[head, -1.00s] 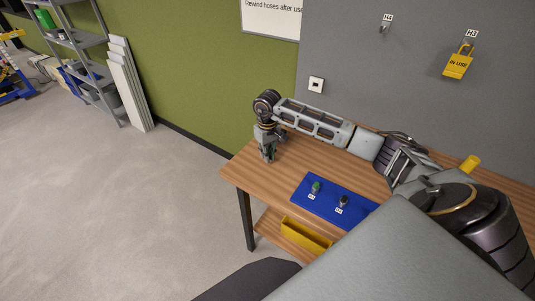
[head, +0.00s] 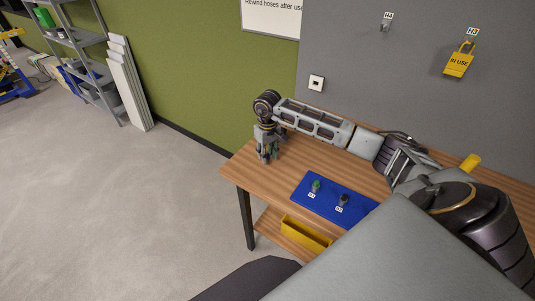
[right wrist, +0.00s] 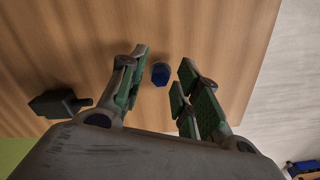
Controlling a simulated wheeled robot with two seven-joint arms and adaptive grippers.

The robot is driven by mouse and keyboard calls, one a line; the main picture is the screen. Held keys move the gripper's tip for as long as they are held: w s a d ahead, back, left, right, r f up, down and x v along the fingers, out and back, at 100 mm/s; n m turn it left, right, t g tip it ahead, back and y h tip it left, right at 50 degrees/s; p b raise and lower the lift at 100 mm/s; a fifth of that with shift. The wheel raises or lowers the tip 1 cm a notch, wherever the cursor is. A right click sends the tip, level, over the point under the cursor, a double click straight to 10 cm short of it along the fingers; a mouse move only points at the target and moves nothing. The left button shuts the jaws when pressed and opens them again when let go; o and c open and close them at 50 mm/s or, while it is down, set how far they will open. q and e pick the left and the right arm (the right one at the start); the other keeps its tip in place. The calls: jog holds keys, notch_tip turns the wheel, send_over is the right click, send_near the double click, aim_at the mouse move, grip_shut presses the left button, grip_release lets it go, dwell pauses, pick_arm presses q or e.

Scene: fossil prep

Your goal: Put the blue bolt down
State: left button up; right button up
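The blue bolt (right wrist: 160,74) shows in the right wrist view as a small blue head against the wooden table (right wrist: 205,30). It lies between the fingertips of my right gripper (right wrist: 161,80), with a gap on either side. That gripper is open, its green-padded fingers spread apart. In the head view my right gripper (head: 268,156) points down over the table's far left corner, and the bolt cannot be made out there. My left gripper is not in view.
A blue mat (head: 328,211) on the table holds a green-topped piece (head: 316,186) and a dark piece (head: 344,199), both with labels. A yellow bin (head: 306,235) sits below the tabletop. A dark object (right wrist: 58,103) is left of the gripper in the wrist view.

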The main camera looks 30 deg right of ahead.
aim_at(268, 155)
jog(key=shift+r, duration=0.15)
jog(key=shift+r, duration=0.2)
notch_tip(268, 155, up, 12)
jog(key=b, duration=0.2)
jog(key=shift+f, duration=0.15)
dwell(0.4)
dwell(0.4)
jog(key=shift+s+f, duration=0.1)
dwell(0.4)
